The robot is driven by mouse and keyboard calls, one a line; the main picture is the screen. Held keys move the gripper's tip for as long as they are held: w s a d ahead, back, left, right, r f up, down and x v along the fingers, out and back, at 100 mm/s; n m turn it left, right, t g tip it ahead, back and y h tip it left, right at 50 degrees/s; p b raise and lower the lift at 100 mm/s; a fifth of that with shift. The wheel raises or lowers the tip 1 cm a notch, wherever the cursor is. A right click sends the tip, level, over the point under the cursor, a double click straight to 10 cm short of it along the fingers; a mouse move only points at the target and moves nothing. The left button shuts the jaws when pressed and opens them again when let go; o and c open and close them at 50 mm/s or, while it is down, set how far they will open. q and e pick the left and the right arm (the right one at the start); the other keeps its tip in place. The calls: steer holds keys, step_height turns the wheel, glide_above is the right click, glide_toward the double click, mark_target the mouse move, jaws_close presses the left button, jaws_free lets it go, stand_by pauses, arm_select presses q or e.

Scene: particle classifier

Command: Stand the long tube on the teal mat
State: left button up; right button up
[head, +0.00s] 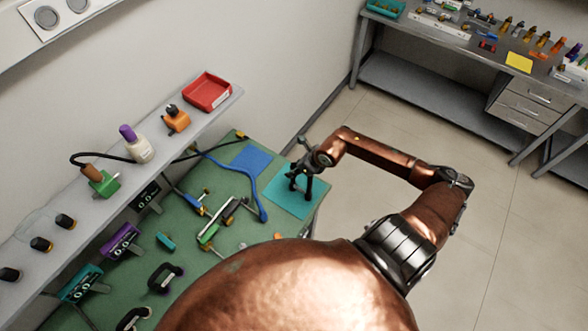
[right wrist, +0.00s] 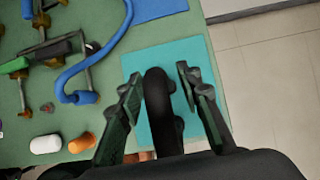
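The teal mat (head: 290,202) lies at the right end of the green bench top, and it also shows in the right wrist view (right wrist: 192,55). My right gripper (head: 301,190) is over the mat, its two fingers spread apart. In the right wrist view the fingers (right wrist: 160,85) stand either side of a dark, rounded, arched shape (right wrist: 160,100). I cannot tell what this shape is, or whether it touches the fingers. I cannot pick out the long tube with certainty. A blue bent tube-like piece (head: 252,184) lies left of the mat. My left gripper is not in view.
A blue pad (head: 250,158) lies behind the mat. Clamps and tools, including a green-ended one (head: 208,233), crowd the bench to the left. A shelf above holds a red tray (head: 207,91) and a white bottle (head: 136,146). Open floor lies right of the bench.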

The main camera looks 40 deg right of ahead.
steer(key=b+v, duration=0.1)
steer(key=v, duration=0.9)
steer(key=shift+s+d+r+b, duration=0.1)
steer(key=shift+s+r+b, duration=0.1)
steer(key=shift+b, duration=0.1)
steer(key=shift+s+r, duration=0.2)
steer(key=shift+r, duration=0.3)
